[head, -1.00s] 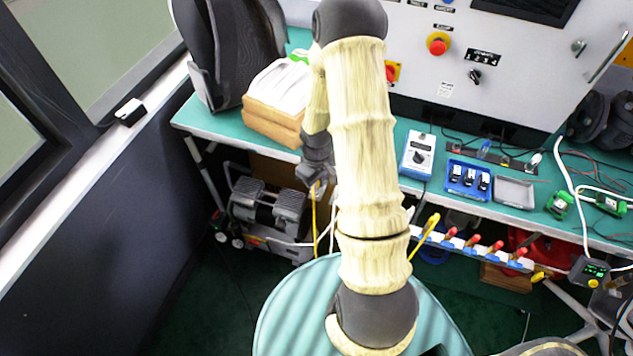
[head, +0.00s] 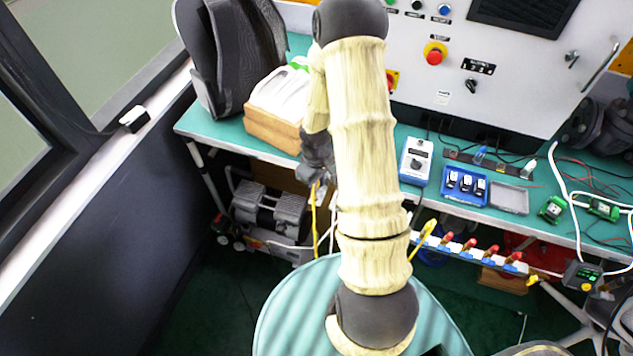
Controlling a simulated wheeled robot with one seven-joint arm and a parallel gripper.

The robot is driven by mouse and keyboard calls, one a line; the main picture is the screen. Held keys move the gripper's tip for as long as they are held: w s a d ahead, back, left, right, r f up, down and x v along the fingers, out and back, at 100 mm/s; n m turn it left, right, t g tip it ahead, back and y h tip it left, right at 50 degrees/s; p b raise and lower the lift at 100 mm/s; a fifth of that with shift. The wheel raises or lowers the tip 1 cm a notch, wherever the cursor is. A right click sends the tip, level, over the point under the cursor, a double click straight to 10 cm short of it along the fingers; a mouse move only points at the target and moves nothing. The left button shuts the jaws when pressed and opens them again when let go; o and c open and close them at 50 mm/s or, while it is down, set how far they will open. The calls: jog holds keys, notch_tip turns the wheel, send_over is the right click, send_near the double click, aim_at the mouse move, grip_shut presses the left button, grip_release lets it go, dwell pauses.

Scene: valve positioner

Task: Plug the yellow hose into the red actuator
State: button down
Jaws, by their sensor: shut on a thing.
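My gripper (head: 318,184) is at the left of my arm, in front of the bench's front edge, small and partly hidden by my own wrist. It is shut on the yellow hose (head: 314,212), which hangs down from the fingers. A second yellow stretch (head: 424,238) shows to the right of my arm; whether it is the same hose is hidden. I cannot pick out the red actuator for certain; my arm covers the middle of the view.
A teal bench (head: 215,125) holds a wooden box (head: 272,130), a blue-and-white meter (head: 416,162) and a blue tray (head: 450,191). A compressor (head: 268,210) stands below. A rail with red-handled valves (head: 470,243) runs under the front edge. A grey control cabinet (head: 500,70) stands behind.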

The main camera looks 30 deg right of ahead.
jog(key=shift+r+p, duration=0.3)
jog(key=shift+r, duration=0.2)
jog(key=w+a+f+m, duration=0.4)
jog(key=a+f, duration=0.1)
jog(key=a, duration=0.4)
jog(key=shift+w+a+f, duration=0.2)
jog(key=shift+f, duration=0.05)
